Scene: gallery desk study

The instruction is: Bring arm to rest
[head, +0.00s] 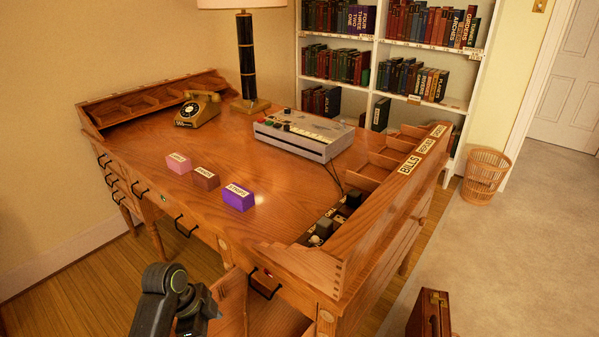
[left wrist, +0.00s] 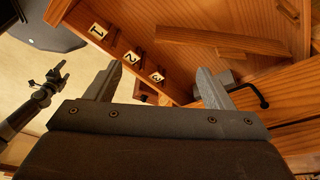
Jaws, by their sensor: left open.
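My left gripper (left wrist: 158,85) shows in the left wrist view with its two fingers wide apart and nothing between them. It is in front of a wooden compartment with tiles numbered 1, 2 and 3 (left wrist: 132,57). In the head view a dark arm link of mine (head: 170,300) is at the bottom, in front of the desk (head: 140,150); the left gripper's fingers are not seen there. My other arm shows small at the left of the left wrist view, with its gripper (left wrist: 58,73) clear of the furniture. Its jaw state is too small to tell.
Pink, brown and purple blocks (head: 238,201) lie on the desk, with a telephone (head: 198,109), a grey console (head: 305,135) and a lamp (head: 247,60) behind. An open wooden part (head: 230,300) juts out at the desk's front. A briefcase (head: 430,313) stands on the floor at right.

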